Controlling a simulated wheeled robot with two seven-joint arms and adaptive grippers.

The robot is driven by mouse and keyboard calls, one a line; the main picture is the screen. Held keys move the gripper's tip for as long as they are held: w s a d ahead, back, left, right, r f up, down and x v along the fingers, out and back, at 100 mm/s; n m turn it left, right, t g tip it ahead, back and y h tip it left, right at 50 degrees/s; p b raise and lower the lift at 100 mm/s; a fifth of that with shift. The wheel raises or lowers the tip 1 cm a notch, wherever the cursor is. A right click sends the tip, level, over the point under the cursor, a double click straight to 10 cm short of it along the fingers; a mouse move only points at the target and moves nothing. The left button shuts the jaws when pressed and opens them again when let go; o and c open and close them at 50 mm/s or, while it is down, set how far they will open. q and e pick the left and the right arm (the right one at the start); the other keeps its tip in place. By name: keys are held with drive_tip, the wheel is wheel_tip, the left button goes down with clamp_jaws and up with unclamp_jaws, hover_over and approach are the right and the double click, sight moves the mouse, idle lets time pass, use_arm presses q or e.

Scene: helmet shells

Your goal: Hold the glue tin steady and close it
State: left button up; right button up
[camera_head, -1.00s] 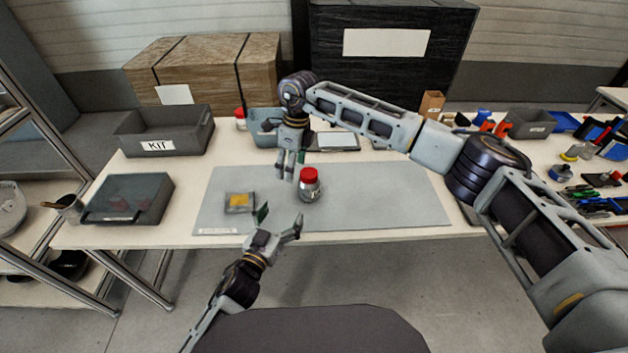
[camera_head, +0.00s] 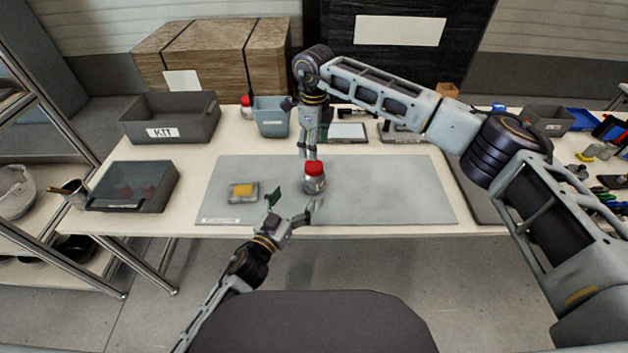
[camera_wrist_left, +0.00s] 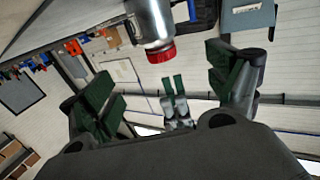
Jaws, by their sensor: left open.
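The glue tin, a silver jar (camera_head: 314,184) with a red lid (camera_head: 314,168), stands upright on the grey mat (camera_head: 390,190). The lid sits on top; how tight it is, I cannot tell. My left gripper (camera_head: 292,203) is open at the near side of the tin, its fingers spread and apart from it. In the left wrist view the tin (camera_wrist_left: 147,18) and its lid (camera_wrist_left: 161,53) appear upside down beyond the open fingers (camera_wrist_left: 165,85). My right gripper (camera_head: 308,153) points down just above the lid; its two fingers (camera_wrist_left: 174,88) show a gap and hold nothing visible.
A small grey box with a yellow top (camera_head: 243,191) lies left on the mat. The mat right of the tin is clear.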

sight(310, 175)
use_arm(q)
drive_tip(key=shift+x, duration=6.55)
clamp_jaws()
use_arm(e)
drive_tip(key=shift+f, duration=0.1)
drive_tip(key=shift+f, duration=3.9)
